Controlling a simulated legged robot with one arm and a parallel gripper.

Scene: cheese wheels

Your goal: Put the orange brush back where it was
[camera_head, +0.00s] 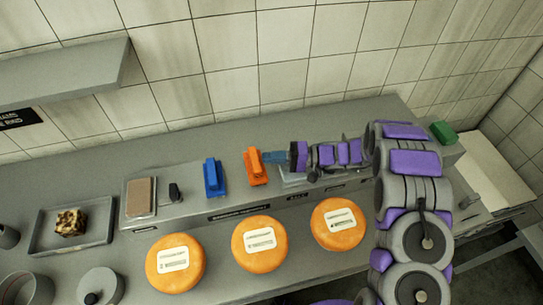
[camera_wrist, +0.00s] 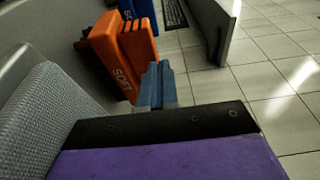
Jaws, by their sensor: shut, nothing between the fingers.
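The orange brush (camera_head: 255,167) stands on the raised shelf along the wall, just right of the blue brush (camera_head: 213,177). In the wrist view the orange brush (camera_wrist: 124,52) shows lettering on its side and stands just ahead of my gripper (camera_wrist: 158,82). My gripper (camera_head: 270,157) reaches in from the right at shelf height. Its blue-grey fingers are shut with nothing between them. The fingertips are close beside the orange brush; I cannot tell whether they touch it. The blue brush (camera_wrist: 138,10) shows partly behind the orange one.
Three orange cheese wheels (camera_head: 260,244) with labels lie on the counter in front of the shelf. A tray (camera_head: 45,238) with a crumbly block is at left. A green brush-like block (camera_head: 443,132) stands at far right, beyond my arm. A scale-like plate (camera_head: 139,198) sits left of the blue brush.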

